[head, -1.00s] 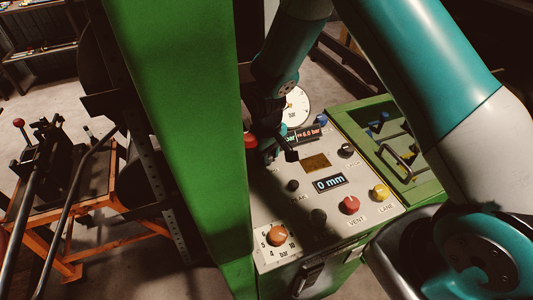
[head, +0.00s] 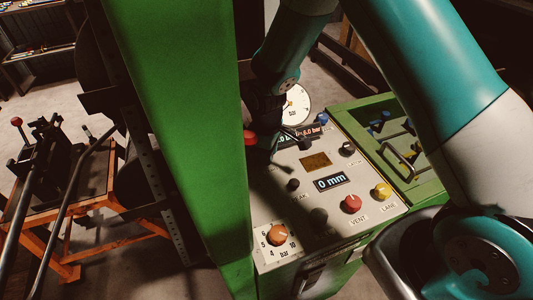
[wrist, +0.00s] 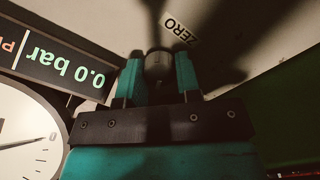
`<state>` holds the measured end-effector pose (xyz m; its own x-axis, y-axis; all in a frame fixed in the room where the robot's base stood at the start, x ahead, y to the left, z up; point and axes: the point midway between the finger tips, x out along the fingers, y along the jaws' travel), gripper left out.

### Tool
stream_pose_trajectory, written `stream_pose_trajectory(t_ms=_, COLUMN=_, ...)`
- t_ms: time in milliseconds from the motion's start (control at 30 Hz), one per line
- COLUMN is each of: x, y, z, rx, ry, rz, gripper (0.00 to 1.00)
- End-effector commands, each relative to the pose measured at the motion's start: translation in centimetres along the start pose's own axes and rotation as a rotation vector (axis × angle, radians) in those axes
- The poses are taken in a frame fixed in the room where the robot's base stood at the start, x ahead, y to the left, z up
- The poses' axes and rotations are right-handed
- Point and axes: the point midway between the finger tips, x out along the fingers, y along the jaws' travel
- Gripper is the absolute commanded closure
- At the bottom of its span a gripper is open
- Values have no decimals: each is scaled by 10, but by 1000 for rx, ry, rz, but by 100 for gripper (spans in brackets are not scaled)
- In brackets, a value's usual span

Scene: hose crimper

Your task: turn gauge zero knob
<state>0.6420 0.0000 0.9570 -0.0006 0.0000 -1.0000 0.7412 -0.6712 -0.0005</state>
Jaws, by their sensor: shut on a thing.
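The zero knob (wrist: 159,64) is a small dark round knob on the panel, beside the ZERO label (wrist: 180,28) in the wrist view. My gripper (wrist: 160,78) has its two teal fingers on either side of the knob and is shut on it. In the head view my gripper (head: 268,138) is dark and partly shadowed, at the upper left of the control panel (head: 285,212). It hides the knob there. The white dial gauge (head: 296,104) stands just behind it; the wrist view also shows this gauge (wrist: 28,140) and a display reading 0.0 bar (wrist: 62,65).
A green column (head: 170,130) stands close left of the panel. A red button (head: 250,138) is beside my gripper. The panel also carries an orange knob (head: 278,234), a red knob (head: 351,203), a yellow knob (head: 382,191) and a 0 mm display (head: 332,182). A green tray (head: 440,169) lies right.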

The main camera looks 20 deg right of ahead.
Motion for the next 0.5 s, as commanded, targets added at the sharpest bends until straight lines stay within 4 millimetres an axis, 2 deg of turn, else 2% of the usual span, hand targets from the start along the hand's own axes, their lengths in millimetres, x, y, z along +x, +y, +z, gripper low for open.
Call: stream_pose_trajectory(t_ms=500, x=-1, y=0, z=0, rx=-92, ry=0, rz=1, gripper=92)
